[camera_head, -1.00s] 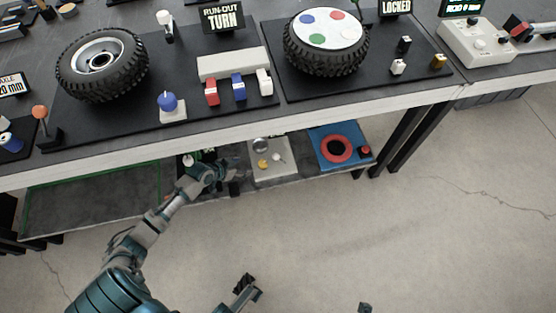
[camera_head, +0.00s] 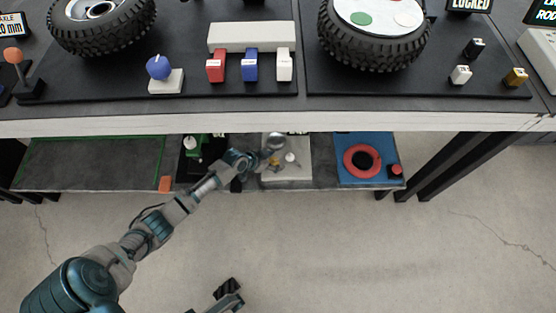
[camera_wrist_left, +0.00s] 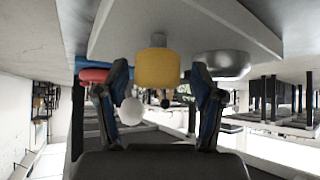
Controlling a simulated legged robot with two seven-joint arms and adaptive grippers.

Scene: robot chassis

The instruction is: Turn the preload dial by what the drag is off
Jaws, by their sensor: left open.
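A pale grey panel (camera_head: 301,170) on the lower shelf carries a yellow knob (camera_head: 274,162), a small white knob (camera_head: 290,158) and a silver dome (camera_head: 277,141). No label shows which is the preload dial. My left gripper (camera_head: 262,161) is at the panel, partly hiding the yellow knob. In the left wrist view, the open fingers of this gripper (camera_wrist_left: 160,88) appear either side of the yellow knob (camera_wrist_left: 158,67); contact is not clear. The white knob (camera_wrist_left: 131,111) shows by the left finger, the silver dome (camera_wrist_left: 221,64) beyond the right.
The bench edge (camera_head: 240,122) overhangs the shelf. A blue board (camera_head: 350,180) with a red ring (camera_head: 348,162) lies right of the panel, and a green device (camera_head: 192,148) left. Above stand wheels (camera_head: 375,45), coloured blocks (camera_head: 250,65) and a blue knob (camera_head: 158,67).

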